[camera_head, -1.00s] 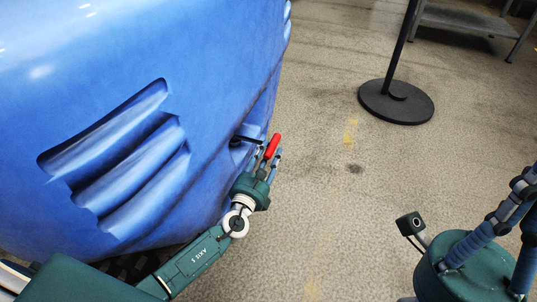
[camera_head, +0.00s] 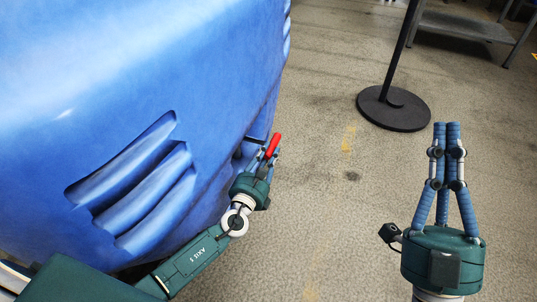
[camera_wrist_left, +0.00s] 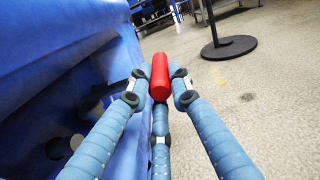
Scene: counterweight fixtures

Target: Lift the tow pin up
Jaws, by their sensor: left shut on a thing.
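The tow pin has a red handle (camera_head: 273,145) and a dark bar that runs from it to the side of the blue counterweight (camera_head: 200,90). In the left wrist view the red handle (camera_wrist_left: 160,77) stands between the fingers, upright in the picture. My left gripper (camera_head: 269,156) is shut on the handle, with fingers on both sides of it. The far end of the pin is hidden. My right gripper (camera_head: 447,126) is at the right, away from the counterweight, with its fingertips together and nothing seen between them.
A dark post on a round black base (camera_head: 394,108) stands on the floor at the upper right. A grey metal bench (camera_head: 465,22) is behind it. The concrete floor (camera_head: 330,220) between my two grippers is clear.

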